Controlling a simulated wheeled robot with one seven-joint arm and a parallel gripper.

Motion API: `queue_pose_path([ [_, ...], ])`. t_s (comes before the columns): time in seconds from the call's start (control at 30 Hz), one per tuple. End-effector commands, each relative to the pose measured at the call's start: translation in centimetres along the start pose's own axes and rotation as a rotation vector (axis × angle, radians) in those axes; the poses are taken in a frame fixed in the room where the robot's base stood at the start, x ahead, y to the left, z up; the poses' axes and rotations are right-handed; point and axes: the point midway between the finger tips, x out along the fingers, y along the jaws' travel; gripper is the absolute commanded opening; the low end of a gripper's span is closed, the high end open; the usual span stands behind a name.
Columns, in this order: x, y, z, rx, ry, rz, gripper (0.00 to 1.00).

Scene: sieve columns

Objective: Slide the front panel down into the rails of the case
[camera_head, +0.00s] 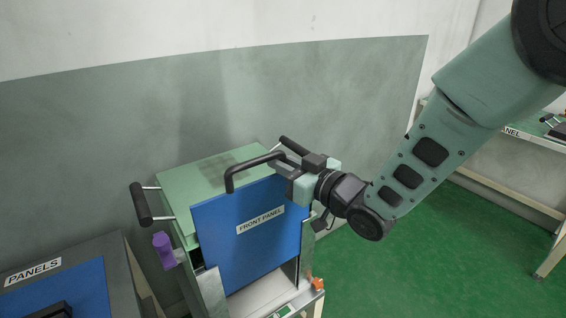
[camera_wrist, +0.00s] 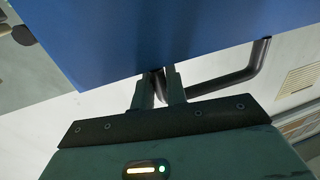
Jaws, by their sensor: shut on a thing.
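The blue front panel (camera_head: 250,247), labelled FRONT PANEL, stands upright at the open front of the green case (camera_head: 205,172). Its top edge is slightly tilted in the head view, and its lower part is between the light metal side rails (camera_head: 211,291). I cannot tell whether its edges sit in the rails. My gripper (camera_head: 285,163) is shut on the panel's black handle (camera_head: 232,178) near its right end. In the wrist view the fingers (camera_wrist: 160,88) close on the handle (camera_wrist: 235,78), with the blue panel (camera_wrist: 150,35) beyond.
A purple knob (camera_head: 162,246) sticks out at the case's left, and an orange one (camera_head: 318,284) is at the lower right. Black side handles (camera_head: 141,204) flank the case. A PANELS holder (camera_head: 60,275) stands at left. Green floor is open at right.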

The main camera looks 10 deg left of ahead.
Motion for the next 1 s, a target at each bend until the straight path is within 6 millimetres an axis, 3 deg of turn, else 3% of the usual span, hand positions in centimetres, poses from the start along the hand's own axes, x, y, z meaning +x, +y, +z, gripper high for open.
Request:
queue_pose_path([
  [1.0,0.0,0.0,3.7,0.001,0.004,0.000,0.00],
])
